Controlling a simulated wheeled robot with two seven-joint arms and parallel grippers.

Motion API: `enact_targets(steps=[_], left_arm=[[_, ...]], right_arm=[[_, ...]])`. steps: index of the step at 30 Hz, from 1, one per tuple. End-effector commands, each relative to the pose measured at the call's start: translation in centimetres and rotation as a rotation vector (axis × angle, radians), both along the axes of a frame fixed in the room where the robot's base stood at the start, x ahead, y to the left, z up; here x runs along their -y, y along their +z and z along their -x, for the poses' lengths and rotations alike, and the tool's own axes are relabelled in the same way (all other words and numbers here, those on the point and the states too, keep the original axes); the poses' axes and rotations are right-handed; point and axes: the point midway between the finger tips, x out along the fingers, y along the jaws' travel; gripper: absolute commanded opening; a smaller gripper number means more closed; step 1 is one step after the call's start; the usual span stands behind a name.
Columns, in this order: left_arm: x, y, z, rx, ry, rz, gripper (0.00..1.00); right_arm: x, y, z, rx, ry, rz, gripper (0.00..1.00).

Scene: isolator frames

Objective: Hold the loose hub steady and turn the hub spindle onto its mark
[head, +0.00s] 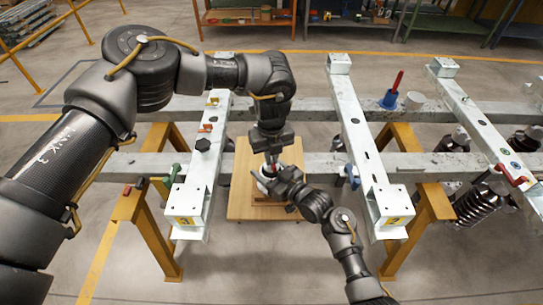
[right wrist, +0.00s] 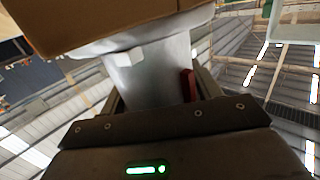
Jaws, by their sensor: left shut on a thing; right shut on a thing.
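The loose hub (head: 264,186) is a pale grey-white piece on a wooden stand, low between the two front frame beams. In the right wrist view the hub (right wrist: 150,75) is a smooth pale cylinder with a wider flange, between my fingers. My right gripper (head: 277,184) is shut on its side. My left gripper (head: 271,162) points down from above and is shut on the top of the hub, at the spindle. The spindle is mostly hidden by the fingers; a little red shows there. A red part (right wrist: 188,85) also shows beside the hub. I cannot see the mark.
A wooden board (head: 240,205) lies under the hub. White beams numbered 3 (head: 190,200) and 2 (head: 388,205) stand on either side, on yellow trestles (head: 150,215). Grey rails cross behind my grippers.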

Motion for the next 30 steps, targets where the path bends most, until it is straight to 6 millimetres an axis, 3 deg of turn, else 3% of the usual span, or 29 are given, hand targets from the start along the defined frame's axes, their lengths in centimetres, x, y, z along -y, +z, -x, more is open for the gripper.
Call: enact_targets(steps=[12,30], left_arm=[[0.09,0.1,0.0,0.0,-0.257,0.002,0.0],[0.13,0.12,0.01,0.0,-0.327,0.003,0.0]], right_arm=[[0.04,-0.02,-0.03,-0.001,-0.001,0.001,0.0],[0.03,-0.03,-0.03,-0.001,-0.001,0.001,0.0]])
